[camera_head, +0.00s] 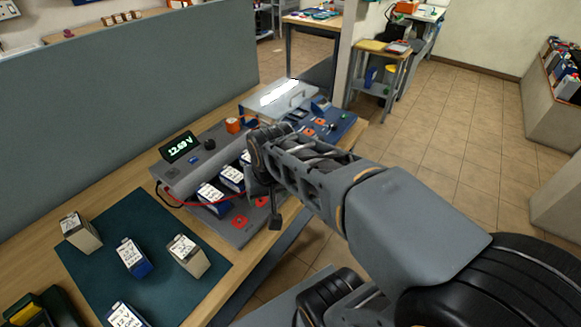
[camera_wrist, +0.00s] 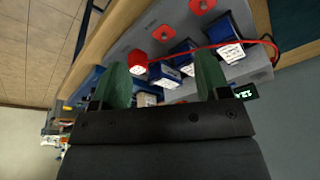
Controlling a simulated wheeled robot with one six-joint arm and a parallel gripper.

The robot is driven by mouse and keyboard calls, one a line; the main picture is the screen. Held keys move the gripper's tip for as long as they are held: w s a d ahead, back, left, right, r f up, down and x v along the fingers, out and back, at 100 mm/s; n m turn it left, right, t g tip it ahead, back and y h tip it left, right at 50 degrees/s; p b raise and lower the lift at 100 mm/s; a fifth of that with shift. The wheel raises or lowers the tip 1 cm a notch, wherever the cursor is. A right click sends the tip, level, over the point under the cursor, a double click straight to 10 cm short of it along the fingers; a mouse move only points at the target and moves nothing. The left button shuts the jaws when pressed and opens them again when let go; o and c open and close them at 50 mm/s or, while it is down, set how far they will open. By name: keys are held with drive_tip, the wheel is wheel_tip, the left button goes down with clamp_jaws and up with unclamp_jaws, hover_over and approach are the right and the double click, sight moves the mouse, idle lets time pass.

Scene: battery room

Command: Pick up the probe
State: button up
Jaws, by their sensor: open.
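In the wrist view a red piece (camera_wrist: 137,62) sits at the end of a red cable, and I take it to be the probe. It lies beyond my fingertips, nearer the left finger; whether it is between them in depth I cannot tell. My gripper (camera_wrist: 163,62) is open, with two green fingers apart and nothing seen held. The red cable (camera_head: 180,204) runs from the station's left side toward the gripper.
Several blue batteries (camera_head: 231,177) stand on the station near my gripper. A voltage display (camera_head: 181,147) reads about 12.69 V. More batteries stand on a dark green mat (camera_head: 150,285) at the left. A grey partition (camera_head: 120,90) backs the bench. Tiled floor (camera_head: 440,125) is clear at right.

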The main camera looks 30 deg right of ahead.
drive_tip(key=w+d+r+m+p, duration=0.1)
drive_tip(key=w+m, duration=0.1)
drive_tip(key=w, duration=0.1)
drive_tip(key=w+d+r+m+g+p, duration=0.1)
drive_tip(key=w+d+m, duration=0.1)
drive_tip(key=w+d+r+m+p, duration=0.1)
drive_tip(key=w+m+p, duration=0.1)
drive_tip(key=w, duration=0.1)
drive_tip(key=shift+w+d+r+g, duration=0.2)
drive_tip(key=shift+w+d+g, duration=0.1)
drive_tip(key=shift+d+g, duration=0.1)
drive_tip(key=w+d+f+m+g+p, duration=0.1)
drive_tip(key=w+d+f+m+p, duration=0.15)
drive_tip(key=w+d+m, duration=0.25)
drive_tip(key=f, duration=0.4)
drive_tip(key=f+p, duration=0.1)
drive_tip(key=f, duration=0.1)
drive_tip(key=shift+w+a+f, duration=0.1)
drive_tip(key=shift+a+f, duration=0.15)
drive_tip(key=shift+s+d+f+p, duration=0.1)
drive_tip(key=shift+f+p, duration=0.4)
drive_tip(key=shift+f, duration=1.05)
drive_tip(key=shift+s+d+f+p, duration=0.1)
drive_tip(key=shift+f+p, duration=0.4)
drive_tip(key=shift+f, duration=1.05)
drive_tip(key=shift+c, duration=0.3)
drive_tip(key=c, duration=1)
drive_tip(key=shift+r, duration=0.15)
